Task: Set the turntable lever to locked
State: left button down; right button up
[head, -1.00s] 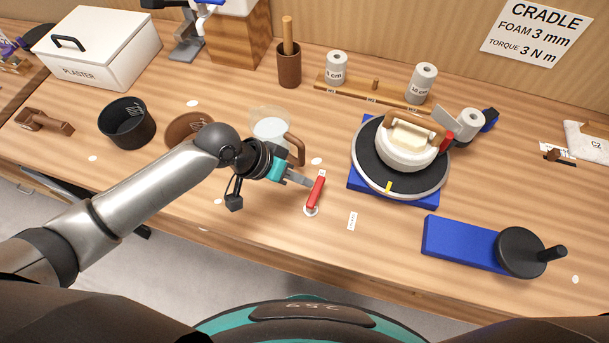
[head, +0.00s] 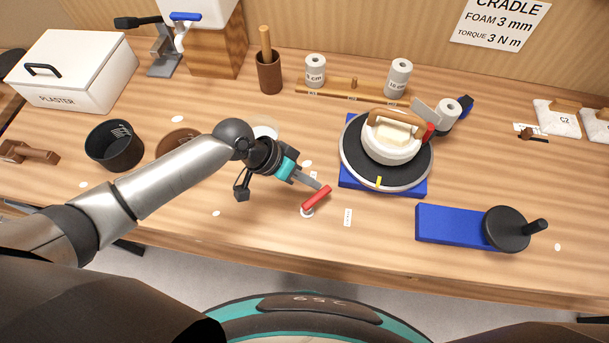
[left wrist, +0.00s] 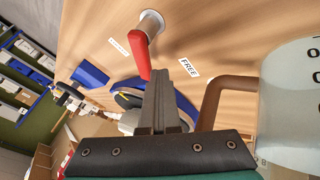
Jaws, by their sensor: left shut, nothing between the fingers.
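The red lever (head: 316,198) stands on a round white base near the table's front edge, and its free end slants up and to the right. It also shows in the left wrist view (left wrist: 140,60). My left gripper (head: 322,187) is shut and empty, its fingertips against or very near the lever's free end. In the left wrist view, the fingers (left wrist: 158,95) overlap the lever's end. A FREE label (left wrist: 189,67) lies on one side, and a label too small to read (left wrist: 119,47) on the other. The round turntable (head: 349,167) sits on a blue base to the right.
A white jacketed piece with a brown handle (head: 393,140) sits on the turntable. A blue block with a black crank (head: 455,224) is at the front right.

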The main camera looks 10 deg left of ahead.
pick_arm(q)
jog(key=shift+s+d+p, duration=0.2)
jog(key=shift+d+p, duration=0.5)
jog(key=shift+d, duration=0.1)
jog(key=shift+s+d, duration=0.2)
jog(key=shift+d, duration=0.2)
jog(key=shift+d+m, duration=0.1)
jog(key=shift+m, duration=0.2)
dwell(0.8)
jog(key=v, duration=1.5)
jog(key=shift+w, duration=0.2)
jog(key=shift+r, duration=0.1)
